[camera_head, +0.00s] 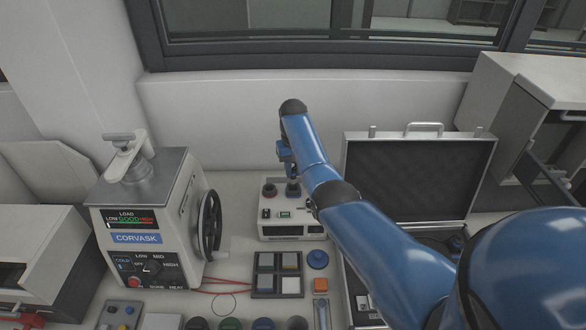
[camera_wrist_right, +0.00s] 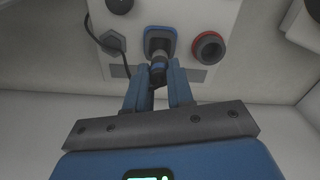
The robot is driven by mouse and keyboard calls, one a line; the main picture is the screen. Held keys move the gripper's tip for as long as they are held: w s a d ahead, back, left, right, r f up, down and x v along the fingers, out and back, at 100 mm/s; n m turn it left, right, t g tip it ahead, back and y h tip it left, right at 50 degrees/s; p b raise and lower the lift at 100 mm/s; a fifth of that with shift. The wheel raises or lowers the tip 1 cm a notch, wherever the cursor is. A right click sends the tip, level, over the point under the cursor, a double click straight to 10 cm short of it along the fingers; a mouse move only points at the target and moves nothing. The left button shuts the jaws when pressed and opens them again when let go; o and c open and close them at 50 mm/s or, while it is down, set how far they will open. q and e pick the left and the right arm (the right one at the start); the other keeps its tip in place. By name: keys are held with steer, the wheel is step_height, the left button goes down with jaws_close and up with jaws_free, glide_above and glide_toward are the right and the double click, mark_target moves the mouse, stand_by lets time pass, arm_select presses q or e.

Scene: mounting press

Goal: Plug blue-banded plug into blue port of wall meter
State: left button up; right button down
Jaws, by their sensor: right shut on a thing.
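The meter is a white box (camera_head: 278,230) at the back of the bench, and its pale face (camera_wrist_right: 185,78) fills the top of the wrist view. On that face are a blue-rimmed port (camera_wrist_right: 161,31) and a red-ringed port (camera_wrist_right: 208,48). My right gripper (camera_wrist_right: 159,78) is shut on a dark plug (camera_wrist_right: 158,63), which lines up with the blue port and overlaps its lower part. I cannot tell how deep the plug sits, and its band is not clear. In the head view my right gripper (camera_head: 287,158) is above the meter. My left gripper is out of view.
A Corvask press (camera_head: 140,225) stands left of the meter. An open case (camera_head: 415,145) is at the right, partly behind my arm. A tray (camera_head: 278,274) of square samples and a blue knob (camera_head: 318,259) lie in front. A dark cable (camera_wrist_right: 121,58) hangs by a grey fitting (camera_wrist_right: 112,42).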

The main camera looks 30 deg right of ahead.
mark_target(293, 179)
steer(key=shift+f+b, duration=1.4)
steer(key=shift+f, duration=0.95)
stand_by(1.1)
steer(key=shift+c, duration=1.7)
jaws_free()
steer(key=shift+r, duration=0.1)
step_height(293, 179, up, 8)
steer(key=p, duration=0.6)
steer(key=shift+f+p, duration=0.25)
steer(key=shift+p, duration=0.15)
steer(key=shift+w, duration=0.1)
